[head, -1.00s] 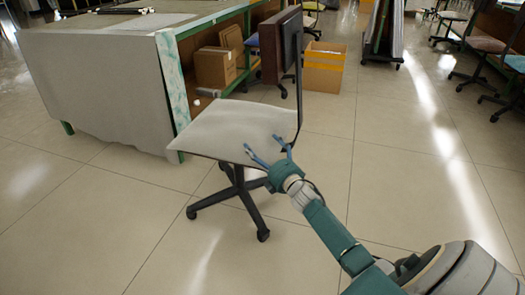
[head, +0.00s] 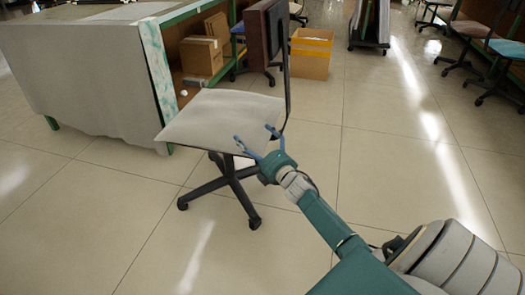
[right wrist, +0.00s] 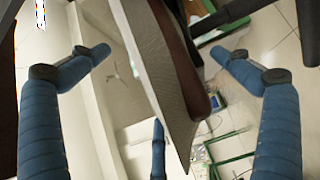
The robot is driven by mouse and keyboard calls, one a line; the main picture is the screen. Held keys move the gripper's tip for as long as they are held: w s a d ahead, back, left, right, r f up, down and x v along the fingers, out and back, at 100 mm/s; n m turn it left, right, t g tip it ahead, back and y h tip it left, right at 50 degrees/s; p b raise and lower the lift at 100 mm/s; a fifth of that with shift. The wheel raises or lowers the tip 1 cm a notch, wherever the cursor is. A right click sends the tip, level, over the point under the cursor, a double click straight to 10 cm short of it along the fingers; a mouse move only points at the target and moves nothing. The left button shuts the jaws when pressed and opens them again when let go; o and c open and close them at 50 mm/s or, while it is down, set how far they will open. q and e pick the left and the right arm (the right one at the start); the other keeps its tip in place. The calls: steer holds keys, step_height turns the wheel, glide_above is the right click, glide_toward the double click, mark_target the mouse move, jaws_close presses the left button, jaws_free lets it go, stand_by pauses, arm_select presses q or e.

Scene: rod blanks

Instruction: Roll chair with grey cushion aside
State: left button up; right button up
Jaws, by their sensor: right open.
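The chair with the grey cushion (head: 215,118) stands upright on its black wheeled star base (head: 232,182) in the head view. My right gripper (head: 254,137) is open at the seat's near right edge. In the right wrist view, a grey panel with a brown edge (right wrist: 165,85) runs between the spread blue fingers (right wrist: 160,65), with a gap visible on both sides. Whether the third finger touches it, I cannot tell. My left gripper is not in view.
A cloth-draped workbench (head: 75,85) stands left of and behind the chair. Cardboard boxes (head: 201,56) sit on its shelf, and an orange-striped carton (head: 311,58) stands behind. A wheeled rack (head: 370,25) and more chairs (head: 465,50) are farther right. Tiled floor is clear in front and to the right.

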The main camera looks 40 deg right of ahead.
steer(key=s, duration=0.3)
steer(key=s+a, duration=0.1)
steer(key=s, duration=0.6)
steer(key=shift+a, duration=0.2)
